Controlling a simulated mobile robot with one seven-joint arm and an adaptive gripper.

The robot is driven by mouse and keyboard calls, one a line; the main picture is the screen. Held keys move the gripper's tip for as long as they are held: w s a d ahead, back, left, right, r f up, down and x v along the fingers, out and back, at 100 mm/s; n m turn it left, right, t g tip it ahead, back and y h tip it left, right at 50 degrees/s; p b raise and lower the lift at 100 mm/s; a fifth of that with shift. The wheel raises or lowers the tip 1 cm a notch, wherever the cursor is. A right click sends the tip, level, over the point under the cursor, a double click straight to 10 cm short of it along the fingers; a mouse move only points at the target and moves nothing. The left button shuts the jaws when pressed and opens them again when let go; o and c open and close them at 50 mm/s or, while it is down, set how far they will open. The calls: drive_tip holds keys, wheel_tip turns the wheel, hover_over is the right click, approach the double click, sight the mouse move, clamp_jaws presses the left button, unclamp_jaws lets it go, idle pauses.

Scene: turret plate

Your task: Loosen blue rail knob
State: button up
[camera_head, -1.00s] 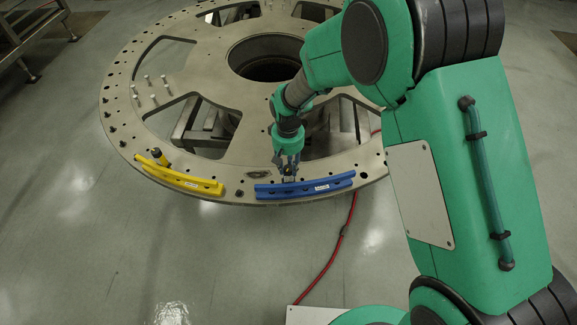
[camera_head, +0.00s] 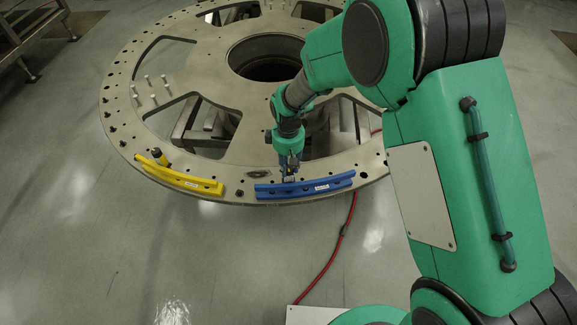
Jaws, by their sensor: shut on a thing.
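The blue rail (camera_head: 318,188) lies along the near rim of the round metal turret plate (camera_head: 238,172). My gripper (camera_head: 289,172) points down at the back edge of the blue rail, left of its middle. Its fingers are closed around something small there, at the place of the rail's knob. The knob itself is hidden by the fingers and too small to make out.
A yellow rail (camera_head: 180,178) with a yellow and black knob (camera_head: 160,157) lies on the rim to the left. Several pegs stand on the plate at the upper left. A red cable (camera_head: 335,245) runs over the floor. A metal frame (camera_head: 30,35) stands at the far left.

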sight(288, 168)
drive_tip(key=o, duration=1.1)
drive_tip(key=shift+o, duration=0.2)
drive_tip(key=shift+r, duration=0.1)
wheel_tip(288, 168, up, 12)
idle(0.5)
